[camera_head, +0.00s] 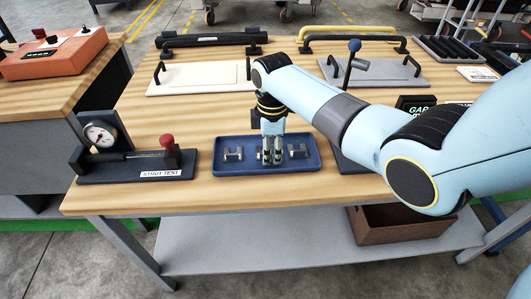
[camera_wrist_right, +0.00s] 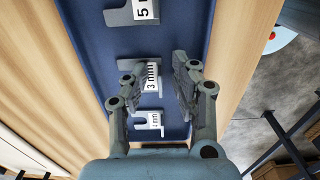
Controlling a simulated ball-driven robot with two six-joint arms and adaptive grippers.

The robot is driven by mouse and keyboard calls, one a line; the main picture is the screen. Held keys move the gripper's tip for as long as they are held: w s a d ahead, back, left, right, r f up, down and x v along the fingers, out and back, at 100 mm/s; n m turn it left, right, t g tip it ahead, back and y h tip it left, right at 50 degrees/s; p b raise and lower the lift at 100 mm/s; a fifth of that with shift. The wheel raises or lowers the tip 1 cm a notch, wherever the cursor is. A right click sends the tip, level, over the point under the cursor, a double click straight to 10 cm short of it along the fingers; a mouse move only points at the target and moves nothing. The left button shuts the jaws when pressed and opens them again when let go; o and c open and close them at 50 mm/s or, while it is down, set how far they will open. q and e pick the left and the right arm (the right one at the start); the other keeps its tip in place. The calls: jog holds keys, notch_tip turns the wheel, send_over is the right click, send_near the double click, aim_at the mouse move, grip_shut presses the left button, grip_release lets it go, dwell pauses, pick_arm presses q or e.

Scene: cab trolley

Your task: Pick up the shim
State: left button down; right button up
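A blue tray (camera_head: 230,171) lies on the wooden workbench, and its floor (camera_wrist_right: 178,20) fills the middle of the right wrist view. It holds grey metal shims with white labels: one marked 5 (camera_wrist_right: 130,14), one marked 3 mm (camera_wrist_right: 150,60) and a smaller one (camera_wrist_right: 150,121) whose label is hard to read. In the head view two shims show, one at the left (camera_head: 233,154) and one at the right (camera_head: 297,151). My right gripper (camera_head: 271,160) points down over the tray's middle. Its fingers (camera_wrist_right: 158,70) are apart, either side of the 3 mm shim; contact is unclear. My left gripper is out of view.
A strut-test stand with a gauge (camera_head: 100,135) and red knob is left of the tray. A dark gap-labelled block (camera_head: 415,103) is at the right, partly behind my arm. Plates with handles (camera_head: 200,78) stand behind. Bare wood lies in front of the tray.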

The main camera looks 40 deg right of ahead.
grip_shut()
jog(key=shift+r, duration=0.1)
